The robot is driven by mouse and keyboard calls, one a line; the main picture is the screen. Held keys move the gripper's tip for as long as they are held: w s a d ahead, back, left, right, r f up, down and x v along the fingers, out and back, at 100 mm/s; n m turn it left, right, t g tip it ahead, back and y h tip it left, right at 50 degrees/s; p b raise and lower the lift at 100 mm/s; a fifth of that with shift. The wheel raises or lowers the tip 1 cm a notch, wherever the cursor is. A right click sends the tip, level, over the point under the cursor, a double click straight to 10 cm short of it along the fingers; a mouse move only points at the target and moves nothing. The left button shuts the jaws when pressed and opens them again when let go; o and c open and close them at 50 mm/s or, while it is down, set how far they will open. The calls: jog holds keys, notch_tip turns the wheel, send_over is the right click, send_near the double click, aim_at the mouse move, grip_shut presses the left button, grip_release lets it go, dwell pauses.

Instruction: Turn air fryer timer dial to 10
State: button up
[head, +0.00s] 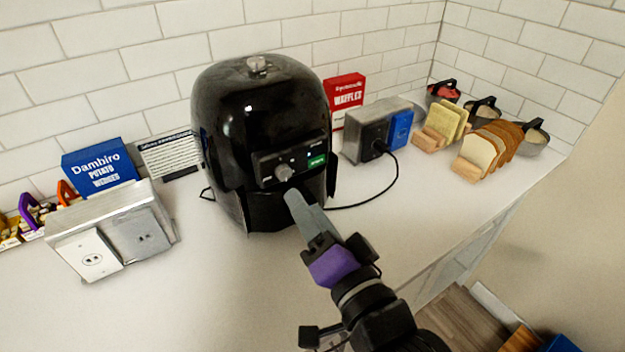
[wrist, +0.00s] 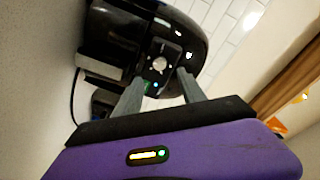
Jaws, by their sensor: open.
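The black air fryer (head: 235,110) stands upright on the counter in the head view. Its front panel carries a grey round dial (head: 283,172) with a small green-lit label (head: 317,160) to its right. The dial also shows in the wrist view (wrist: 160,63), just beyond my fingertips. My gripper (head: 292,193) is in front of the panel, slightly below the dial in the head view. In the wrist view its two grey fingers (wrist: 158,82) are spread apart with nothing between them. I cannot tell whether a fingertip touches the panel. The dial's markings are too small to read.
A metal outlet box (head: 385,128) with a plugged black cord stands right of the fryer. Another outlet box (head: 110,228) and a blue potato wedges box (head: 98,165) are left. Bread slices in wooden holders (head: 485,148) and bowls sit at right. The front counter is clear.

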aim_at(286, 175)
jog(key=p+x, duration=0.1)
jog(key=x, duration=0.6)
jog(key=shift+w+a, duration=0.15)
jog(key=shift+w, duration=0.2)
grip_shut()
